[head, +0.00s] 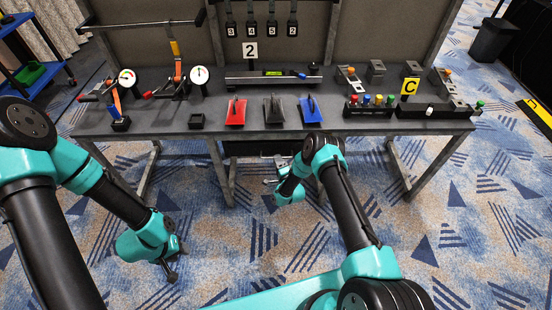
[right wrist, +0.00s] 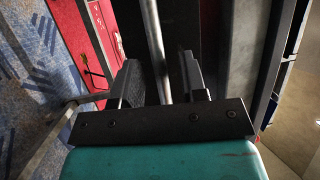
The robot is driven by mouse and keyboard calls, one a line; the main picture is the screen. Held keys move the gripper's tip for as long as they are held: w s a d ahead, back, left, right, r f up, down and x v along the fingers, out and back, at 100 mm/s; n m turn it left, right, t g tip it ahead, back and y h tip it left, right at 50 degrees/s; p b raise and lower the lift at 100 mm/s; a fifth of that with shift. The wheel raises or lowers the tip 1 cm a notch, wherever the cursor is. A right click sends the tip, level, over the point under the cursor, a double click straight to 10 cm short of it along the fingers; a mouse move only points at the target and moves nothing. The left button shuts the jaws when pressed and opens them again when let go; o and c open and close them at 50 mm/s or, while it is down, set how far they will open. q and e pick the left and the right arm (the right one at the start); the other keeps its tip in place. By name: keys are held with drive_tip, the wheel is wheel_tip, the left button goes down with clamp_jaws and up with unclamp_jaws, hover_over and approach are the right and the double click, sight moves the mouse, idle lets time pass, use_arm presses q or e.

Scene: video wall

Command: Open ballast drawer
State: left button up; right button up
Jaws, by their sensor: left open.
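The dark drawer (head: 258,148) hangs under the middle of the workbench, partly hidden by my right arm. In the right wrist view a thin metal bar (right wrist: 154,38), apparently its handle, runs between the two fingers of my right gripper (right wrist: 160,82). The fingers are apart, with a visible gap on the bar's right side; whether the left finger touches it I cannot tell. My left gripper (head: 171,272) is open and empty above the carpet, away from the drawer.
The workbench (head: 330,118) carries gauges, levers and a red wedge-shaped block (head: 236,111) above the drawer. Bench legs (head: 219,170) stand beside the drawer. A red panel (right wrist: 103,35) shows at the left in the wrist view. The carpet in front is clear.

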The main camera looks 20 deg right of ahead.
drive_tip(key=shift+x, duration=1)
clamp_jaws()
